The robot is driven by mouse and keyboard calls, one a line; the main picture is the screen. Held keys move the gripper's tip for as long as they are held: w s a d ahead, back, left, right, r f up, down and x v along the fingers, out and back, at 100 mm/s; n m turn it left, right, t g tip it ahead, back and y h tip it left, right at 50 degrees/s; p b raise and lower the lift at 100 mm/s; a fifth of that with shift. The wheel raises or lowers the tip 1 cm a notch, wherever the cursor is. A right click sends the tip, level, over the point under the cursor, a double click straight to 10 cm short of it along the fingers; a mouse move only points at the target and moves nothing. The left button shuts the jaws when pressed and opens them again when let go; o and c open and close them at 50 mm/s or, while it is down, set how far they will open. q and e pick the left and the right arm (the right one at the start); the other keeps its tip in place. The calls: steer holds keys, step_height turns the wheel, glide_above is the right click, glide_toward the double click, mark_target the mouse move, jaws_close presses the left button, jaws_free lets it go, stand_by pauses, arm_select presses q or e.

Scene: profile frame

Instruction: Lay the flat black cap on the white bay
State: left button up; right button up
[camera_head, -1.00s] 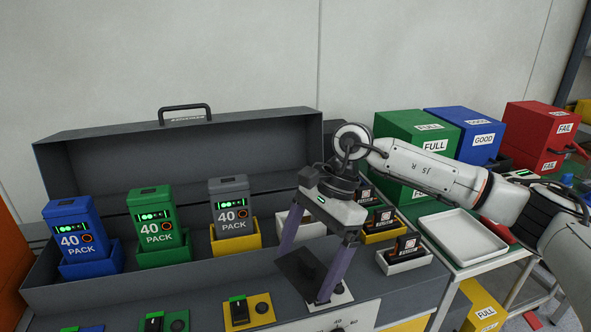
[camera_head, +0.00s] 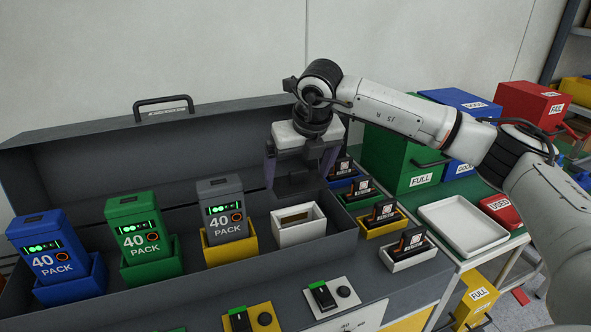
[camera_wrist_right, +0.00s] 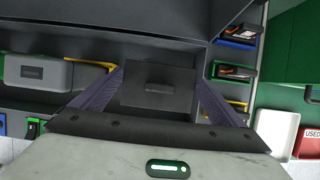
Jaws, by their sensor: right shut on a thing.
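My right gripper (camera_head: 300,172) is shut on the flat black cap (camera_head: 296,186). It holds the cap in the air above and a little behind the white bay (camera_head: 300,231). The white bay is open at the top, with a dark and brownish inside, and no pack stands in it. In the right wrist view the cap (camera_wrist_right: 158,88) is a dark square plate with a raised bar, between the two purple-grey fingers. The bay does not show clearly there. My left gripper is not in view.
Blue (camera_head: 50,252), green (camera_head: 143,232) and grey (camera_head: 222,208) packs stand in bays to the left. The long grey case (camera_head: 90,160) has a raised back wall. Small holders with black-and-orange parts (camera_head: 408,247) line the right. A white tray (camera_head: 462,226) lies empty.

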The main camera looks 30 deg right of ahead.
mark_target(300, 181)
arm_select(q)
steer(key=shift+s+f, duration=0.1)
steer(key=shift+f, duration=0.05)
arm_select(e)
steer(key=shift+b, duration=0.3)
step_height(300, 181, down, 2)
steer(key=shift+b, duration=0.8)
steer(key=shift+f+b, duration=0.75)
steer(key=shift+f, duration=0.1)
step_height(300, 181, down, 2)
steer(key=shift+f+b, duration=0.15)
steer(key=shift+b, duration=0.75)
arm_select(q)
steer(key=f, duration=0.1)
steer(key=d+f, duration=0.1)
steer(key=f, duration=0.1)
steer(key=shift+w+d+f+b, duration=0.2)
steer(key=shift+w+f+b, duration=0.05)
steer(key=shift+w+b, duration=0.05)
arm_select(e)
steer(key=shift+f, duration=0.4)
